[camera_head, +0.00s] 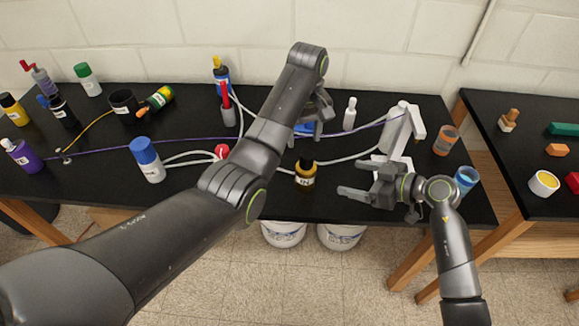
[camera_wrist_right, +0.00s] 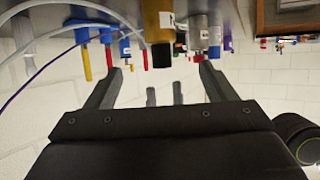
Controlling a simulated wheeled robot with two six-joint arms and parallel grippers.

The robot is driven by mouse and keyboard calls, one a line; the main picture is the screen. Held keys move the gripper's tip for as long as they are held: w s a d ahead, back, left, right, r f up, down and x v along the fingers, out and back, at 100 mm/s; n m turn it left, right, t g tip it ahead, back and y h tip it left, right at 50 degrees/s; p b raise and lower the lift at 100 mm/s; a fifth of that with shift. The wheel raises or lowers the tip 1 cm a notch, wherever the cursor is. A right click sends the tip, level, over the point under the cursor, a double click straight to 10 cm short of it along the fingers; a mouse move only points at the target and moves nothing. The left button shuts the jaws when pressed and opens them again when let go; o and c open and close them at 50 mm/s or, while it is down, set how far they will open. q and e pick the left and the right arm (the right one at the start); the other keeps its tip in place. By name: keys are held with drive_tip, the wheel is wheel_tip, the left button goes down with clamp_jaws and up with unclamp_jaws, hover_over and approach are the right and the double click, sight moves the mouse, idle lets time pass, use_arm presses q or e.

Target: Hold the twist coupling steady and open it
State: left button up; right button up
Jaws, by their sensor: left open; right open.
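I cannot clearly make out which part is the twist coupling. A small blue piece (camera_head: 303,128) shows beside my left gripper, partly hidden by it; white hose (camera_head: 345,158) and a purple cable run nearby. My left gripper (camera_head: 319,117) is open above the middle of the black table, its fingers partly hidden by its wrist. My right gripper (camera_head: 352,179) is open over the table's front edge, its fingers pointing left towards an amber bottle (camera_head: 305,174) with a black cap. In the right wrist view that bottle (camera_wrist_right: 158,22) appears between and beyond the empty fingers (camera_wrist_right: 160,70).
A white fixture (camera_head: 393,135), an orange cup (camera_head: 446,140) and a blue cup (camera_head: 466,179) stand right. White buckets (camera_head: 283,233) are below the table.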

sight(305, 168)
use_arm(q)
drive_tip(key=shift+s+d+r, duration=0.1)
drive_tip(key=shift+s+d, duration=0.05)
drive_tip(key=shift+d, duration=0.15)
drive_tip(key=shift+s+d+r, duration=0.15)
drive_tip(key=shift+s+d, duration=0.15)
drive_tip(key=shift+d, duration=0.25)
drive_tip(key=shift+w+a, duration=0.15)
drive_tip(key=shift+a, duration=0.2)
use_arm(e)
drive_tip(key=x, duration=1.6)
drive_tip(key=shift+s, duration=0.1)
